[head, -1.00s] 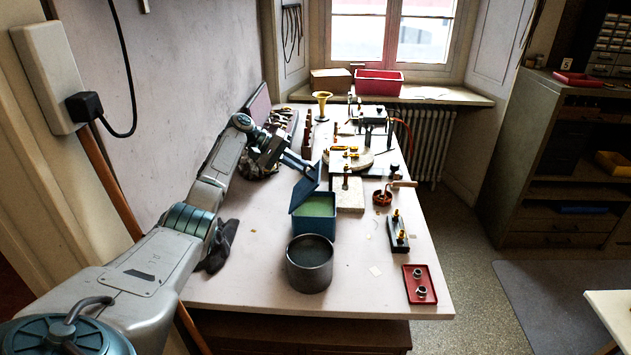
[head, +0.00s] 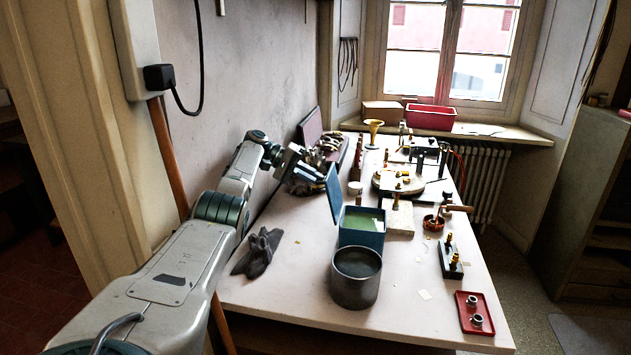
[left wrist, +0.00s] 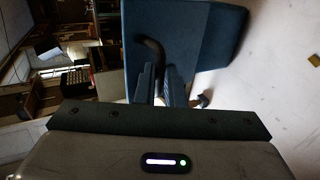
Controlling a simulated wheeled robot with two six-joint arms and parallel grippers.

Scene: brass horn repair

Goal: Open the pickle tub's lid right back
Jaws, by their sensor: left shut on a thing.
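The pickle tub (head: 361,238) is a blue square box with green contents, standing on the bench. Its blue lid (head: 334,193) is hinged at the tub's left side and stands nearly upright, leaning a little left. My left gripper (head: 323,181) reaches in from the left and is shut on the lid near its upper part. In the left wrist view the gripper's fingers (left wrist: 160,85) are close together against a blue surface with a dark curved piece; the exact grip is partly hidden. My right gripper is not in view.
A dark grey round pot (head: 356,278) stands just in front of the tub. A dark cloth or glove (head: 258,252) lies to the left. A pale block (head: 399,220) stands behind right, and a red tray (head: 475,312) lies at the front right.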

